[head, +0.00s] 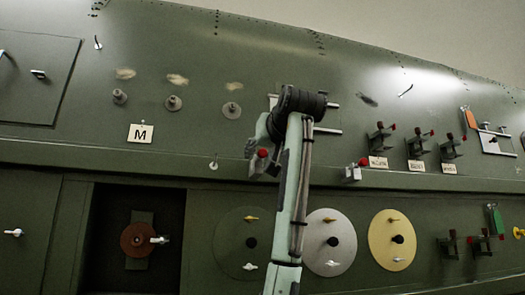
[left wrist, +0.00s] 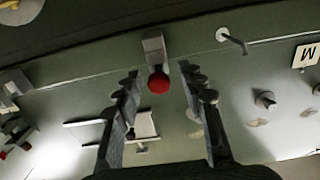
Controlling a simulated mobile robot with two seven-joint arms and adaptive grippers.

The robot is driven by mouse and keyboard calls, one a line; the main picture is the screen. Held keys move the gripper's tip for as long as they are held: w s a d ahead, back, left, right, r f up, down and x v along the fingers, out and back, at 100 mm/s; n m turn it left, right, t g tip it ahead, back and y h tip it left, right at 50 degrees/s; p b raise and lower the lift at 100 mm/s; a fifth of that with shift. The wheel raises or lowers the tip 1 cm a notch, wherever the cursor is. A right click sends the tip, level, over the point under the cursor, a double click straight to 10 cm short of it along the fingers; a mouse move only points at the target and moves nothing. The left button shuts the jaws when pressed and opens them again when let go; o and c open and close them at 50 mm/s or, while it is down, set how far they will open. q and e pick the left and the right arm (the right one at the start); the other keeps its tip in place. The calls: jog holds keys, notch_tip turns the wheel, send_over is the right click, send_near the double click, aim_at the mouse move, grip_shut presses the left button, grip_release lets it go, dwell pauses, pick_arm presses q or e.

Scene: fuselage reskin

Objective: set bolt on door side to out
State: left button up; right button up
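My left gripper (left wrist: 160,75) is open, its two dark fingers apart on either side of a grey block (left wrist: 153,45) with a red ball knob (left wrist: 158,82). The knob shows in the gap between the fingers, with no clear contact. In the head view the red knob (head: 263,153) shows beside my left gripper (head: 257,150), partly hidden by it and my forearm. A similar grey block (head: 352,174) with a red knob (head: 363,161) is to the right. I cannot tell from any label which bolt is the door-side one. My right gripper is not in view.
Three red-tipped clamps (head: 416,145) with small unreadable labels are on the right. A panel with pale rods (head: 328,117) is partly behind my arm. A small hook (head: 214,163) and an M plate (head: 141,133) are left. Discs (head: 330,243) line the lower wall.

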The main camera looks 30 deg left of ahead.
pick_arm(q)
jog(key=shift+c, duration=0.2)
grip_shut()
dwell(0.4)
